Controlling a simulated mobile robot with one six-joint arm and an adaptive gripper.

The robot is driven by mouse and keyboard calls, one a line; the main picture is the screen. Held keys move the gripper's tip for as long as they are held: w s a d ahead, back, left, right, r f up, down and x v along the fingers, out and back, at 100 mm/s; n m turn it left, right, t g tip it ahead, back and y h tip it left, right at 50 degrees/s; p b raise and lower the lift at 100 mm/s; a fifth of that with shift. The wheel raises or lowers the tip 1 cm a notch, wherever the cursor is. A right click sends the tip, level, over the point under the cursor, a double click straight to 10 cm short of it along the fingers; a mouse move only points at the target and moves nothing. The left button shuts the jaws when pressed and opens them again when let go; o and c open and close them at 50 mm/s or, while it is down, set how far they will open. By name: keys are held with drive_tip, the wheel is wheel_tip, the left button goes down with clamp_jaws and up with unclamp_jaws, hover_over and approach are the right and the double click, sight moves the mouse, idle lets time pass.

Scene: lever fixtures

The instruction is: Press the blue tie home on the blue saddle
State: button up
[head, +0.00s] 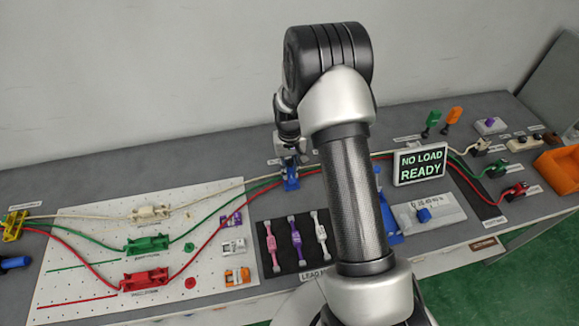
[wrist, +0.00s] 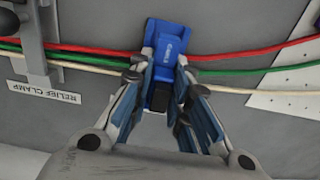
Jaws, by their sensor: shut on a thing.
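The blue saddle (head: 291,182) stands on the grey bench below my gripper (head: 290,158) in the head view, mostly hidden by my wrist. In the wrist view a blue piece with white lettering (wrist: 172,40) sits over the red, green and white cables. My gripper (wrist: 168,95) is shut on the blue tie (wrist: 160,92), at the near side of that piece. I cannot tell where tie and saddle meet, or whether they are fully seated.
A "RELIEF CLAMP" label (wrist: 45,93) and a grey clamp post (wrist: 35,45) stand left of the saddle in the wrist view. The white pegboard (head: 90,235) carries green (head: 147,244) and red (head: 144,279) holders. A "NO LOAD READY" display (head: 422,164) stands right of my arm.

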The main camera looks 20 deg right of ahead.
drive_tip(key=shift+f, duration=0.4)
drive_tip(key=shift+f+b, duration=0.35)
drive_tip(key=shift+b, duration=0.1)
idle(0.3)
drive_tip(key=o, duration=0.8)
drive_tip(key=shift+o, duration=0.8)
drive_tip(key=o, duration=0.4)
drive_tip(key=shift+r+p, duration=2.3)
drive_tip(key=shift+r, duration=1.2)
